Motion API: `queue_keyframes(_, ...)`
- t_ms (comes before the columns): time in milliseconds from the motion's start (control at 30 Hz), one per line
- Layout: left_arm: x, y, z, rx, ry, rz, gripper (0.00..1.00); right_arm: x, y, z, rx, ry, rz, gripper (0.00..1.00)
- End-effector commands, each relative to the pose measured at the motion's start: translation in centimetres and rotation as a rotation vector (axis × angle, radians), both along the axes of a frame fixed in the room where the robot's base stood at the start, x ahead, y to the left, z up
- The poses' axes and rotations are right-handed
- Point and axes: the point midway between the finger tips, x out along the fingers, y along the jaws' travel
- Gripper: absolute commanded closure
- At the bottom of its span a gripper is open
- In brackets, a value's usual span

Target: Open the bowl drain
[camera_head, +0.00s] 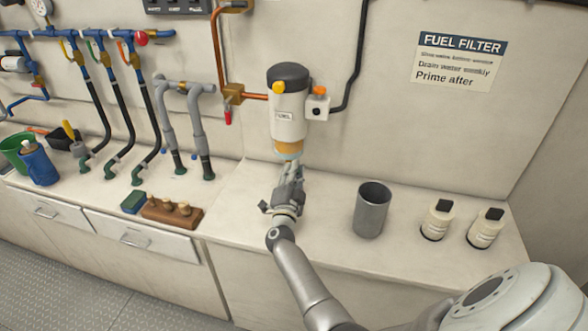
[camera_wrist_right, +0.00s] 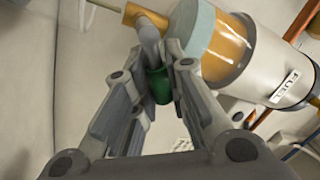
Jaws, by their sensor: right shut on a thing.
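The fuel filter (camera_head: 289,112) hangs on the wall, with an amber bowl (camera_head: 288,148) at its bottom. In the right wrist view the amber bowl (camera_wrist_right: 229,45) ends in a pale teal section. A brass fitting (camera_wrist_right: 143,15) sits beside that end, with a short grey stem and a green grip (camera_wrist_right: 159,86) that looks like the drain handle. My right gripper (camera_head: 291,172) is just below the bowl. In the wrist view its fingers (camera_wrist_right: 161,72) are shut on the green grip, partly hiding it. My left gripper is not in view.
A grey metal cup (camera_head: 371,210) and two cream bottles (camera_head: 437,220) stand on the counter to the right. A wooden block with pegs (camera_head: 172,211) and hoses (camera_head: 120,110) are to the left. A red-handled valve (camera_head: 228,116) is on the copper pipe beside the filter.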

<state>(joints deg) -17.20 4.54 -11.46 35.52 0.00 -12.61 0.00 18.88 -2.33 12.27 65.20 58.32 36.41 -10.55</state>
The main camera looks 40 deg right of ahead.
Motion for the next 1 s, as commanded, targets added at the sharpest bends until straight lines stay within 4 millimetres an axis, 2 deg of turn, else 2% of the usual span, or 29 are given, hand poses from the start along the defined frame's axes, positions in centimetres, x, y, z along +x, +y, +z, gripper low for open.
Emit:
queue_keyframes(433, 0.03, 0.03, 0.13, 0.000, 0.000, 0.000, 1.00, -0.01, 0.10, -0.21, -0.007, 0.014, 0.001, 1.00)
queue_keyframes(467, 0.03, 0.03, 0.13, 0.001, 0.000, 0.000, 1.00, -0.01, 0.10, -0.21, -0.007, 0.014, 0.001, 0.83)
queue_keyframes(600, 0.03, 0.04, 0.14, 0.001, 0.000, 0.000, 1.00, 0.01, 0.09, -0.16, -0.007, 0.012, 0.001, 0.66)
queue_keyframes(1000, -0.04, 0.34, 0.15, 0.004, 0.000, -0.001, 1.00, -0.41, 0.52, -0.18, -0.007, 0.009, 0.001, 0.64)
